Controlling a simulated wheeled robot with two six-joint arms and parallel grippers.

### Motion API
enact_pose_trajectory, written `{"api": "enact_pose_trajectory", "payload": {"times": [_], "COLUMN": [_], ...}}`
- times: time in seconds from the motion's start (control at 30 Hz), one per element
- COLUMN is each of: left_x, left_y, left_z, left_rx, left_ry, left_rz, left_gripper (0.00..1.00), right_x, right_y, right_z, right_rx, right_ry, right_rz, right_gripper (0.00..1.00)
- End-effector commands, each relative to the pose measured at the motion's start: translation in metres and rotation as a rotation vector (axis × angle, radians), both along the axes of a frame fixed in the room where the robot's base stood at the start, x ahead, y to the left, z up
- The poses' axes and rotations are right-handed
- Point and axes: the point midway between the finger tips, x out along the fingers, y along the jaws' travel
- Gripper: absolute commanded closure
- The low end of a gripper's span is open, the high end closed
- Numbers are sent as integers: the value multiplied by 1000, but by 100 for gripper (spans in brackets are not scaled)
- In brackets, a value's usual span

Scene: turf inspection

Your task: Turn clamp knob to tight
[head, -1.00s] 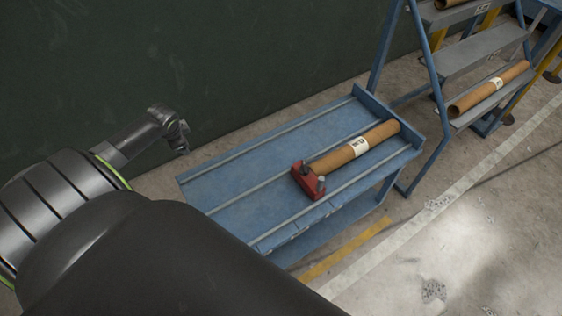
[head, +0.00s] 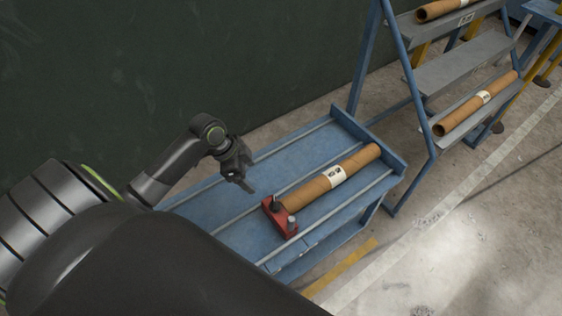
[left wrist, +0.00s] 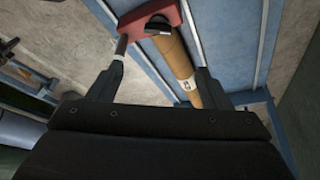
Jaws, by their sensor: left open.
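A red clamp (head: 271,213) sits at the near end of a brown cardboard tube (head: 328,179) on a blue bench. A dark knob (head: 276,207) stands on the clamp beside the tube end, and a grey post shows at its other end. My left gripper (head: 246,187) is above the bench, to the left of the clamp and apart from it. In the left wrist view its fingers (left wrist: 162,60) are spread with nothing held, and the red clamp (left wrist: 138,22) with its dark knob (left wrist: 157,24) shows past them. The knob's setting is too small to read. My right gripper is out of view.
The blue bench (head: 235,218) has raised rails along its top and a raised end wall. A stepped rack (head: 452,68) with more tubes stands at the right, close behind the bench. A dark green wall (head: 180,70) rises behind. The bench's left part is clear.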

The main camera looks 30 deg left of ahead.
Motion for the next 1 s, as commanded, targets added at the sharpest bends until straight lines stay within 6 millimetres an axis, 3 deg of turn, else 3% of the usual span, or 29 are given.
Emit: {"api": "enact_pose_trajectory", "payload": {"times": [0.17,0.43,0.77,1.0], "left_x": [3,15,28,36], "left_y": [-6,-22,-39,-49], "left_z": [-14,-62,-117,-148], "left_rx": [-6,-6,-3,-2], "left_ry": [3,4,4,2], "left_rz": [2,3,2,2], "left_gripper": [27,27,27,27], "right_x": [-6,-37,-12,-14], "right_y": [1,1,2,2], "right_z": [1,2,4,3], "right_rx": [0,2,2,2], "right_ry": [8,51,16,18], "right_rz": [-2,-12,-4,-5], "right_gripper": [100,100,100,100]}}
